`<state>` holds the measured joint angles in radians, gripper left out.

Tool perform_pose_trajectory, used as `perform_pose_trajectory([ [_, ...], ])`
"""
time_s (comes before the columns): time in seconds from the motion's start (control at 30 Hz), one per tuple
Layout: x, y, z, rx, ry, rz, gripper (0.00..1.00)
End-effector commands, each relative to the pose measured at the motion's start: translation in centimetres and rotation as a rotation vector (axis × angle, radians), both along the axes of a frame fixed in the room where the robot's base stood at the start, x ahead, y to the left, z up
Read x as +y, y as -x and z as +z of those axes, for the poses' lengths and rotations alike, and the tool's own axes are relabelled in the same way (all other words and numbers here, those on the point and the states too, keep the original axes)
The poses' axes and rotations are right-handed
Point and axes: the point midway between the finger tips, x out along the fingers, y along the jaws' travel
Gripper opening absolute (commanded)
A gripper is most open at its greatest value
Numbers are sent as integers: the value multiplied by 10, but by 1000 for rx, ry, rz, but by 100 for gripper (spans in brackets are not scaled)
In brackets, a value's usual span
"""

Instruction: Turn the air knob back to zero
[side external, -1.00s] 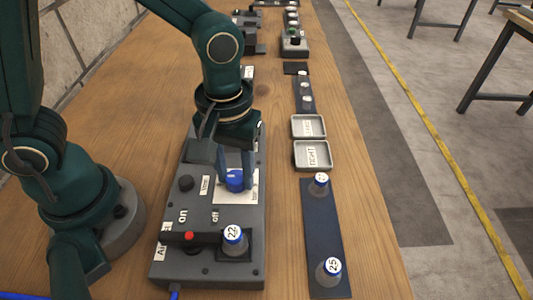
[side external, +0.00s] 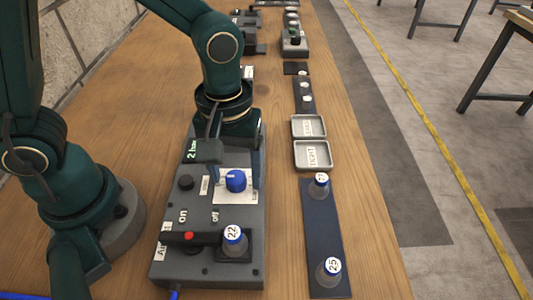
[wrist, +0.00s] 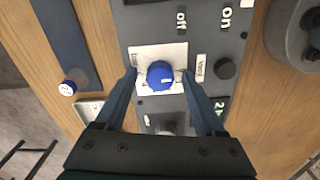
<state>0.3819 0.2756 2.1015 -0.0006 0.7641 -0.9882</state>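The blue air knob (side external: 236,180) sits on a white dial plate (side external: 222,197) on the grey control box (side external: 200,268). In the wrist view the knob (wrist: 160,75) is in the middle of the picture, between my fingertips. My gripper (wrist: 159,77) is open, with one finger on each side of the knob and a visible gap to it. My gripper also shows from the side (side external: 237,182). A small display with green characters (side external: 192,150) starts with a 2; the rest is hard to read. I cannot read the knob's exact setting.
A black knob (side external: 186,182) and a red button (side external: 189,236) are on the box. A bottle marked 22 (side external: 235,244) stands at its near end. A dark strip (side external: 320,225) with two bottles and two trays (side external: 313,168) lies to the right.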

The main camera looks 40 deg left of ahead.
Motion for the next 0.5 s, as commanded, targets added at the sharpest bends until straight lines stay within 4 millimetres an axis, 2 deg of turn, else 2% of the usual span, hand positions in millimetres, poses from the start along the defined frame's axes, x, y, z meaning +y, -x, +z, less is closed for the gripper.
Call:
perform_pose_trajectory([
  [0.23,0,-1,4,-3,1,-1,72],
  [0.5,-1,-1,37,-6,2,-1,72],
])
